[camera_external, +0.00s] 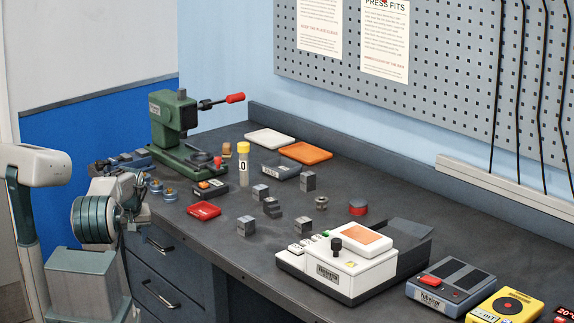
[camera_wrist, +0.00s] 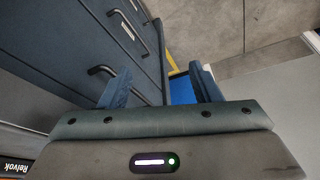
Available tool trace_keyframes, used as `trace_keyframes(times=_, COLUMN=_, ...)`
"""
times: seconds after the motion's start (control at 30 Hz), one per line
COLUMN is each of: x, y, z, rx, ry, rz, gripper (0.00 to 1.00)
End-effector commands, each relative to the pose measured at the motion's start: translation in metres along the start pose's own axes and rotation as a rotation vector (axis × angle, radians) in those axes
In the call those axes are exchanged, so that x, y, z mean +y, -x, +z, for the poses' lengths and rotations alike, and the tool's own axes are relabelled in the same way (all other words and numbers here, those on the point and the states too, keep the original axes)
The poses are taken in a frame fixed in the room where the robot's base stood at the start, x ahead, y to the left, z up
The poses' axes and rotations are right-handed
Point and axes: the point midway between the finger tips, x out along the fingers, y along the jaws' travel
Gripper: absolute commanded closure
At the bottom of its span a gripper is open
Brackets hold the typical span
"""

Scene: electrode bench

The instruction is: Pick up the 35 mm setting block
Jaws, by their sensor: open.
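Several small grey metal blocks stand apart on the bench. The tallest is an upright block (camera_external: 308,181); a stepped block (camera_external: 272,208) and smaller blocks at the left (camera_external: 261,193), front (camera_external: 246,226) and right (camera_external: 304,225) stand near it. Their size markings are too small to read, so I cannot tell which is the 35 mm setting block. In the wrist view my gripper (camera_wrist: 160,72) is open, with two dark blue fingers apart and nothing between them. In the external view my arm's end is at the bench's left end, well left of the blocks.
A green press (camera_external: 170,125) stands behind at the left. The wrist view shows drawer handles (camera_wrist: 102,71) and floor. Bare bench lies left of the front block.

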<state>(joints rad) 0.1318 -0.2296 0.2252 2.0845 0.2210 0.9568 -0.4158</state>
Motion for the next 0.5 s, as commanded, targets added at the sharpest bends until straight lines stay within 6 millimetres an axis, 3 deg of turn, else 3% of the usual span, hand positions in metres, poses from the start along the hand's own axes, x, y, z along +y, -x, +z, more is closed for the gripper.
trace_keyframes(times=0.03, x=0.001, y=0.029, z=-0.024, rx=0.017, ry=0.03, rz=-0.007, gripper=0.43)
trace_keyframes(times=0.1, x=0.004, y=0.049, z=-0.046, rx=0.032, ry=0.075, rz=-0.015, gripper=0.43)
trace_keyframes(times=0.27, x=0.024, y=0.082, z=-0.083, rx=0.03, ry=0.146, rz=-0.02, gripper=0.43)
trace_keyframes(times=0.5, x=0.085, y=0.119, z=-0.119, rx=-0.027, ry=0.213, rz=-0.01, gripper=0.43)
